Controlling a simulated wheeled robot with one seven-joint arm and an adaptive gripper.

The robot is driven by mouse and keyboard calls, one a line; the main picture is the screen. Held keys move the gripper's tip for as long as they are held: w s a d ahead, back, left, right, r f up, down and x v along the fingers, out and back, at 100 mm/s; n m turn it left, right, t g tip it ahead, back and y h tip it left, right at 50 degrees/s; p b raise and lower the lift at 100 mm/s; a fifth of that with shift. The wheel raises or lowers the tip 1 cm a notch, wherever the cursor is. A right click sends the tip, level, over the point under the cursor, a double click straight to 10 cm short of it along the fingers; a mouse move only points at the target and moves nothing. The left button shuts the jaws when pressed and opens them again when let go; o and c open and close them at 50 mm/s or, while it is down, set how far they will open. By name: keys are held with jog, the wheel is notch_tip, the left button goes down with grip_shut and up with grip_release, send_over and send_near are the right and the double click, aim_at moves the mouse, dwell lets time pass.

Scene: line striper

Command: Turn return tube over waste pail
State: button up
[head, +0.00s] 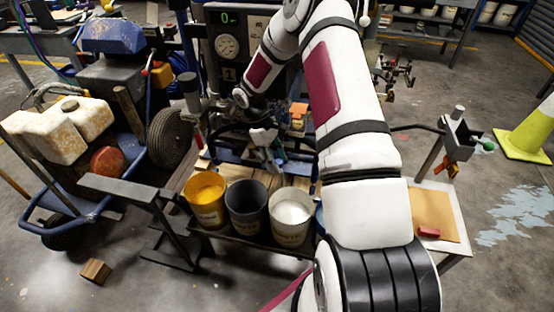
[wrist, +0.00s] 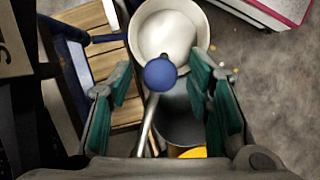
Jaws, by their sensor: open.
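A thin metal tube with a blue ball end, likely the return tube (wrist: 149,122), shows in the wrist view. Its blue ball (wrist: 160,74) lies between the teal fingers of my gripper (wrist: 162,88), with gaps at both sides. My gripper is open; in the head view it (head: 272,160) hangs above and behind the pails. Three pails stand in a row: yellow (head: 206,216), dark grey (head: 246,222) and white with pale contents (head: 291,232). Which is the waste pail I cannot tell. In the wrist view the tube crosses beside the dark grey pail (wrist: 180,128); its far end is hidden.
A wooden slatted surface (wrist: 105,60) lies left of the pails in the wrist view. A striper cart with a white tank (head: 62,130) stands left. A small side table (head: 452,205) with a red block stands right, and a yellow-green cone (head: 530,135) beyond it.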

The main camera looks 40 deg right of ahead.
grip_shut()
jog(key=w+a+m+y+b, duration=0.3)
jog(key=w+a+m+y, duration=0.1)
jog(key=a+m, duration=0.7)
jog(key=shift+w+a+m, duration=0.3)
jog(key=shift+w+m, duration=0.15)
jog(key=shift+m, duration=0.05)
dwell(0.3)
dwell(0.5)
